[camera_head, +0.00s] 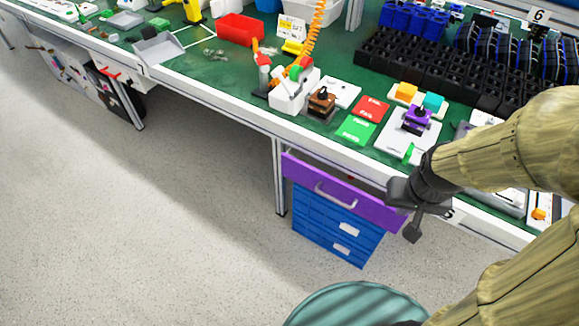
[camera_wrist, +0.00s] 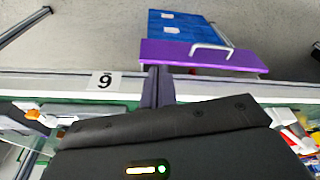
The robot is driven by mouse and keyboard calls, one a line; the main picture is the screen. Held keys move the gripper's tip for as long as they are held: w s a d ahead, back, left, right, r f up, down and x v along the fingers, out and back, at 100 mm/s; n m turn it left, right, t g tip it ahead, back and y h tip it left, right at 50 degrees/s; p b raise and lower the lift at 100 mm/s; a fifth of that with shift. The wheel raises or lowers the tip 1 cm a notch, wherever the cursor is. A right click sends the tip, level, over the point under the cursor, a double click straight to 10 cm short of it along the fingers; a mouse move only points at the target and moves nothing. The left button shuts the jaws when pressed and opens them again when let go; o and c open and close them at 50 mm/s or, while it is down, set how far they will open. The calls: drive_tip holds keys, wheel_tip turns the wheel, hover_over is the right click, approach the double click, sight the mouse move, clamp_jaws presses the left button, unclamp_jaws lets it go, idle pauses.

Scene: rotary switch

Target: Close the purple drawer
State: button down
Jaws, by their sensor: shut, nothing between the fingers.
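The purple drawer (camera_head: 335,192) is the top drawer of a blue cabinet (camera_head: 332,222) under the workbench. Its front stands out from the blue fronts below, so it is partly open, and it carries a pale handle (camera_head: 334,196). In the wrist view the purple drawer (camera_wrist: 195,57) and its handle (camera_wrist: 211,44) show upside down. My gripper (camera_head: 413,229) is shut and empty at the drawer's right end, in front of the bench edge. I cannot tell whether it touches the drawer. The shut fingers (camera_wrist: 158,86) point toward the drawer in the wrist view.
The green workbench (camera_head: 215,75) holds a purple-topped switch (camera_head: 416,118), red and green cards, a brown-topped switch (camera_head: 322,101), a red bin (camera_head: 240,29) and black racks. A teal round top (camera_head: 355,305) stands in front of the cabinet. The floor to the left is clear.

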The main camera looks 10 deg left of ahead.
sight(292, 161)
drive_tip(key=shift+f, duration=0.1)
drive_tip(key=w+a+f+n+h+b, duration=0.45)
drive_tip(key=a+f+n+h, duration=0.45)
drive_tip(key=a+f+n, duration=0.6)
drive_tip(key=a+f+n+t+y+b, duration=0.2)
drive_tip(key=a+n+t, duration=1.2)
drive_tip(key=a+n, duration=0.3)
drive_tip(key=shift+w+a+f+y, duration=0.15)
drive_tip(key=shift+a+f+y, duration=0.2)
drive_tip(key=shift+a, duration=0.85)
drive_tip(key=b+x, duration=0.2)
drive_tip(key=x, duration=1.2)
drive_tip(key=shift+a+r+b, duration=0.1)
drive_tip(key=shift+r+b, duration=0.1)
drive_tip(key=shift+b, duration=0.15)
